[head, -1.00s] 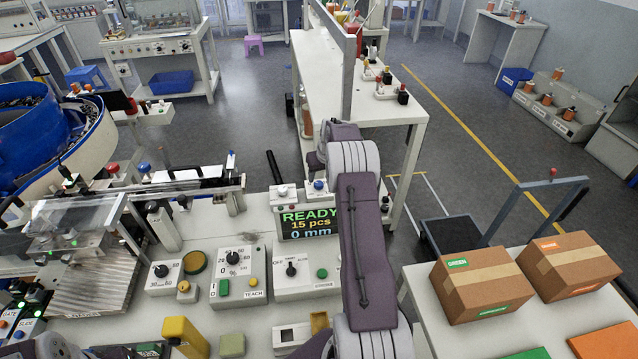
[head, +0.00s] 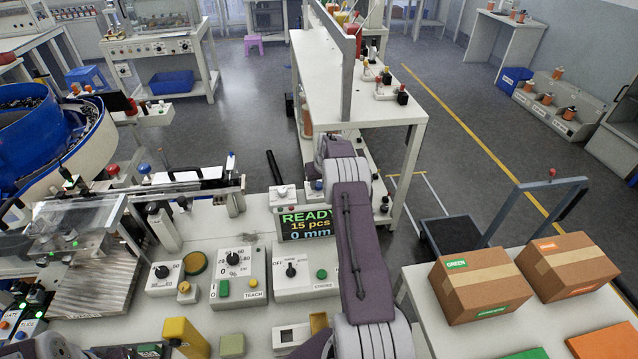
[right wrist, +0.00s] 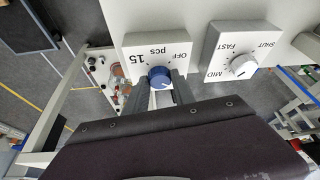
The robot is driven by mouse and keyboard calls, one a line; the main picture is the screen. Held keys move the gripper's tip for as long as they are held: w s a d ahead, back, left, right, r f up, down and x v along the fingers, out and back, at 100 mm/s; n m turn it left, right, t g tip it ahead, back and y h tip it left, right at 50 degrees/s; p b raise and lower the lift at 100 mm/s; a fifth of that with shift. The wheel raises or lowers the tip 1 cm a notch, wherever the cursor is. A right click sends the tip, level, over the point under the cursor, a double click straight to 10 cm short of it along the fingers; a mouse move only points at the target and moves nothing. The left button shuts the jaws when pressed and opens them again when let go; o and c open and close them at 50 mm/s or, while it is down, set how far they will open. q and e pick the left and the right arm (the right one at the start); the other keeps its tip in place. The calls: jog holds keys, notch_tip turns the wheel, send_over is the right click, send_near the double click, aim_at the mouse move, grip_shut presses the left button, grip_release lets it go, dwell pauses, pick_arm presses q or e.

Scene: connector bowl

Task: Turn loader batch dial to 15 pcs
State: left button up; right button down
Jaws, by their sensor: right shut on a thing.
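The batch dial is a blue knob (right wrist: 160,77) on a white box (right wrist: 128,44) marked OFF, pcs and 15, seen upside down in the right wrist view. My right gripper (right wrist: 166,82) is shut on this knob, one finger on each side. The knob's pointer is too small to read. In the head view the blue knob (head: 317,184) shows beside my right wrist, behind the display (head: 306,223). The display reads READY, 15 pcs, 0 mm. My left gripper is out of view; only part of that arm shows at the bottom left.
Beside the dial box is another box with a white knob (right wrist: 243,65), marked SHUT, FAST and MID. Control boxes with TEACH (head: 240,275) and STROKE (head: 307,270) stand nearer. Cardboard boxes (head: 480,283) are on the right table. Open floor lies beyond the bench.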

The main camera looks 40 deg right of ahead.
jog(key=shift+a+m+h, duration=0.15)
jog(key=shift+m+h, duration=0.35)
jog(key=shift+m, duration=0.7)
jog(key=m, duration=0.2)
jog(key=m+g+h+b, duration=0.1)
jog(key=m, duration=0.1)
jog(key=shift+w+a+f, duration=0.1)
jog(key=shift+w, duration=0.05)
jog(key=shift+m+g+h, duration=0.4)
jog(key=shift+m+g, duration=0.2)
jog(key=shift+m, duration=0.7)
jog(key=c, duration=1.1)
grip_release()
jog(key=shift+o, duration=0.2)
